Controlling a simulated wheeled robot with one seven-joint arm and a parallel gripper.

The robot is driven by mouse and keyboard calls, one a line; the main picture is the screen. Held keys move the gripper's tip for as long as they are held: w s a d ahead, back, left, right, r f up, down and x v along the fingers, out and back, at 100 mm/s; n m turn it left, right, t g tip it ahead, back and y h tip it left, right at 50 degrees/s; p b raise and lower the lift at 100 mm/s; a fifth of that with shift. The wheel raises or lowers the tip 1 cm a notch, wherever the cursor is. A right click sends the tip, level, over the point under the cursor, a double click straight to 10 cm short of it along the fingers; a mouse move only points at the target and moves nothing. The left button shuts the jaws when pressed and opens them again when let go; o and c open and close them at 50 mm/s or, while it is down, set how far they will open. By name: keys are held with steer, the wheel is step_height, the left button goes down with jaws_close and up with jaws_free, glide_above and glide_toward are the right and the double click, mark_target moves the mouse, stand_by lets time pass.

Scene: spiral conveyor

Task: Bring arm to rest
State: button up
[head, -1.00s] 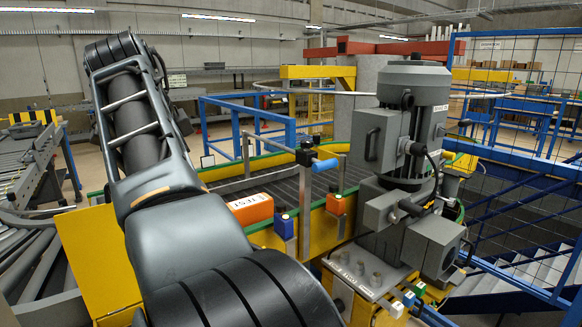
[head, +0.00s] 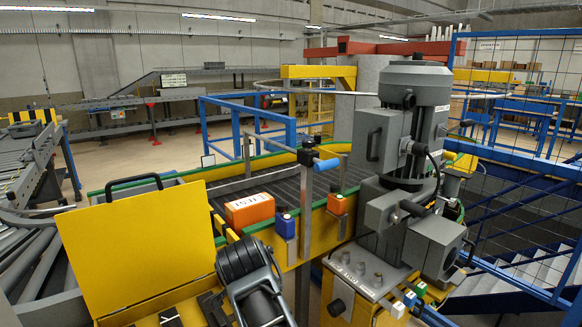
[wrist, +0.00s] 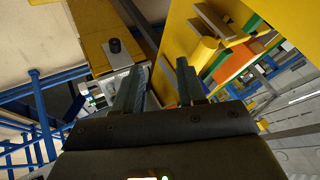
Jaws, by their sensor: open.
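My gripper (wrist: 160,82) shows in the wrist view with its two dark fingers apart and nothing between them. A yellow panel, an orange patch and a dark knob (wrist: 115,46) on a yellow top lie beyond the fingers. In the head view a folded part of my arm (head: 252,285) is low at the bottom, left of the grey post. I cannot make out the fingertips in the head view.
An orange box (head: 250,209) lies at the conveyor's (head: 285,190) near edge. A blue sensor block (head: 286,226) and a grey motor unit (head: 405,150) stand to its right. A raised yellow panel (head: 135,255) is at left. Blue mesh fencing (head: 515,130) closes the right side.

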steer(key=s+d+f+n+t, duration=0.1)
steer(key=s+d+f+n, duration=0.2)
steer(key=s+d+f, duration=0.9)
steer(key=s+d+f+n+t+y, duration=0.1)
steer(key=s+d+f, duration=0.1)
steer(key=s+d, duration=0.35)
steer(key=s+d+f+n+t, duration=0.1)
steer(key=s+d+f, duration=0.2)
steer(key=s, duration=0.5)
steer(key=s+d+r+n+t, duration=0.1)
steer(key=s+d+r, duration=0.25)
steer(key=s, duration=0.55)
steer(key=s+d+r+n+t, duration=0.1)
steer(key=s+d+r, duration=0.25)
steer(key=s, duration=0.55)
steer(key=s+d+r+t+h, duration=0.1)
steer(key=s+r, duration=1)
steer(key=r, duration=0.4)
steer(key=shift+s+n+t, duration=0.2)
steer(key=shift+n+t, duration=0.1)
steer(key=shift+n, duration=0.1)
